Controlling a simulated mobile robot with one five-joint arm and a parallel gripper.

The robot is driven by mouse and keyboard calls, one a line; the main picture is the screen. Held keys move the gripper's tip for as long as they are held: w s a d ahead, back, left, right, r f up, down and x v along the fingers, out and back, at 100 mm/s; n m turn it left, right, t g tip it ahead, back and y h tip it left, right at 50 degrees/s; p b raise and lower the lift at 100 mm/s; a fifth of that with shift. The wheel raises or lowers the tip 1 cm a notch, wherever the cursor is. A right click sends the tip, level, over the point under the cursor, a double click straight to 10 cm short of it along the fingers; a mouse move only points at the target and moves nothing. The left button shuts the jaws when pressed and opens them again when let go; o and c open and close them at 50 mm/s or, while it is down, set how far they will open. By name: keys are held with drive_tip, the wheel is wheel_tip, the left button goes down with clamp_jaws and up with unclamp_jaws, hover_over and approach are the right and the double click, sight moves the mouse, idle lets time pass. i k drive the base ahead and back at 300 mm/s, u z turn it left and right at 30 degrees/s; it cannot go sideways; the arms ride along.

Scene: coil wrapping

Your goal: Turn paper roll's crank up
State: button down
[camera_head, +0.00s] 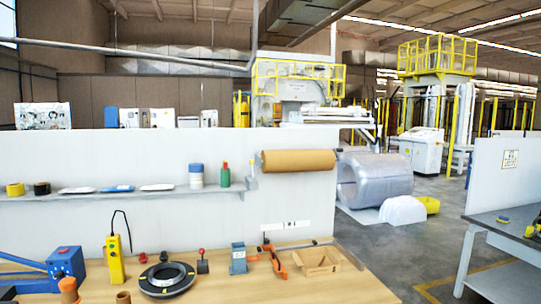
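The paper roll (298,160) is a brown cylinder mounted horizontally on the white partition wall (140,150), right of the shelf. A small pale upright piece (252,168) stands at the roll's left end. It may be the crank or a bracket; it is too small to tell. No other crank handle can be made out on the roll. My gripper is not in view.
A wooden workbench (215,290) fills the front. The wall shelf (130,195) carries bottles and tape rolls. Open floor (395,240) lies right.

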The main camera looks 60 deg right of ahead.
sight(282, 161)
drive_tip(key=u, duration=0.45)
drive_tip(key=k, duration=2.05)
drive_tip(key=z, duration=1.45)
drive_tip(key=i, duration=1)
drive_tip(key=u, duration=0.05)
